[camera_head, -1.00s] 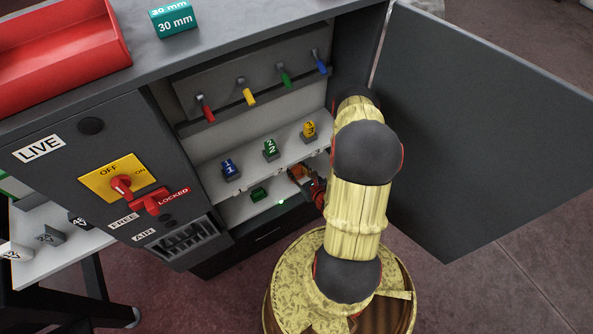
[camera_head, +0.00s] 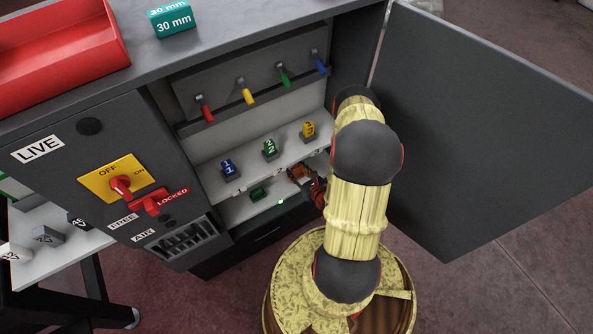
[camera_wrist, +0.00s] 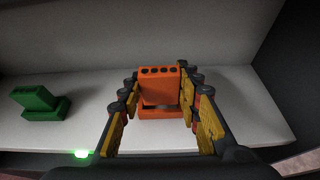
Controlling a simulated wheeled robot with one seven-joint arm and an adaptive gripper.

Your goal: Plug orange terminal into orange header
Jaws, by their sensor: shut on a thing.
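The orange terminal (camera_wrist: 160,90) is a block with a row of dark round holes along its top. It stands roughly upright between the two yellow-padded fingers of my gripper (camera_wrist: 160,80), which is shut on it. The orange header (camera_wrist: 160,113) shows as a lower orange strip just below the terminal on the white shelf. I cannot tell whether the terminal is seated in it or just above it. In the head view my gripper (camera_head: 313,187) reaches into the lower right of the cabinet, with orange (camera_head: 299,172) at its tip.
A green block (camera_wrist: 38,103) and a green light (camera_wrist: 81,154) are to the left on the lower shelf. Numbered blue (camera_head: 229,167), green (camera_head: 270,148) and yellow (camera_head: 309,130) blocks sit on the shelf above. The open cabinet door (camera_head: 480,120) stands right of my arm.

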